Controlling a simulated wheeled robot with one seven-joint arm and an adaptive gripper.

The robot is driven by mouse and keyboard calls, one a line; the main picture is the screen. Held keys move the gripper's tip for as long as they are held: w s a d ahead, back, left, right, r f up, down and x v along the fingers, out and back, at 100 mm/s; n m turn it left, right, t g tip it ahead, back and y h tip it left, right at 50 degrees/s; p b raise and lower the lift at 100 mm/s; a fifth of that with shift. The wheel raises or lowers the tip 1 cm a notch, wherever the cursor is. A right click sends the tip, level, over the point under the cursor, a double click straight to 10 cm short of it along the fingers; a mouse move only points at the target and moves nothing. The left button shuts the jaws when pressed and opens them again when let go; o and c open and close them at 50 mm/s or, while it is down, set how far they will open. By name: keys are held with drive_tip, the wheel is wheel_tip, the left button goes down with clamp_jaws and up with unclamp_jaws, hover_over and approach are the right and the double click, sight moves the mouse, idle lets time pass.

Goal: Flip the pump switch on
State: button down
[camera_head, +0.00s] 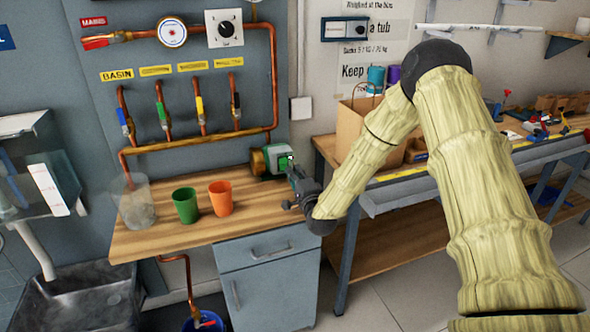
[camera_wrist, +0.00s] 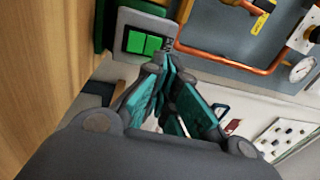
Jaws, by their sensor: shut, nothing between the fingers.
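The pump (camera_head: 258,163), a green body with a brass-coloured end, stands at the back right of the wooden counter, joined to the copper pipe. Its switch (camera_head: 284,163) is a small green-lit part facing my gripper. In the wrist view the switch (camera_wrist: 144,42) shows as two bright green rocker halves in a grey frame. My gripper (camera_head: 291,168) is shut and empty, close in front of the switch. In the wrist view my fingertips (camera_wrist: 165,62) come together just below and right of the rockers. I cannot tell whether they touch.
A clear jug (camera_head: 136,203), a green cup (camera_head: 186,205) and an orange cup (camera_head: 220,197) stand left on the counter (camera_head: 165,238). Copper pipes with coloured valves run on the wall behind. A workbench with a paper bag (camera_head: 352,128) is at right.

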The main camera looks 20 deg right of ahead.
drive_tip(key=s, duration=0.4)
drive_tip(key=s+d+b, duration=0.1)
drive_tip(key=s, duration=0.2)
drive_tip(key=shift+f, duration=0.2)
drive_tip(key=shift+s+a, duration=0.15)
drive_tip(key=shift+s, duration=0.3)
